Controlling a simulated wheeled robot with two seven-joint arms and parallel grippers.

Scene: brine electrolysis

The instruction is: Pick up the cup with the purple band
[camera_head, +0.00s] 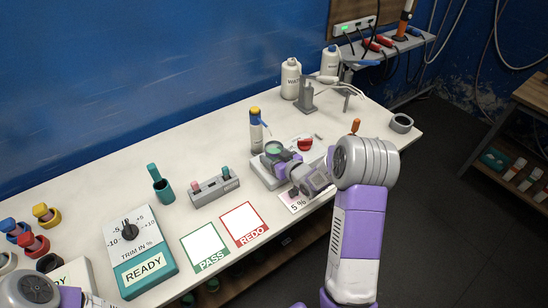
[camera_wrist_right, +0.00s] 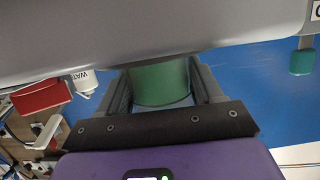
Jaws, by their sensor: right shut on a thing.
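My right gripper (camera_head: 276,152) is shut on a cup (camera_head: 273,147) with green in its round mouth, at the pale stand on the bench. I cannot tell whether the cup touches the stand. In the right wrist view, a green cylindrical surface (camera_wrist_right: 160,82) sits between the two dark fingers (camera_wrist_right: 160,95), one on each side. A purple band is not clearly visible on it; the fingers and wrist cover part of it. My left arm shows at the lower left of the head view, but its fingertips are not in view.
A bottle with a blue and yellow top (camera_head: 255,130) stands just behind the held cup. A red knob (camera_head: 305,144) is to its right. White bottles (camera_head: 290,78) stand at the back. The trim box (camera_head: 140,250), PASS card (camera_head: 206,248) and REDO card (camera_head: 244,224) lie left.

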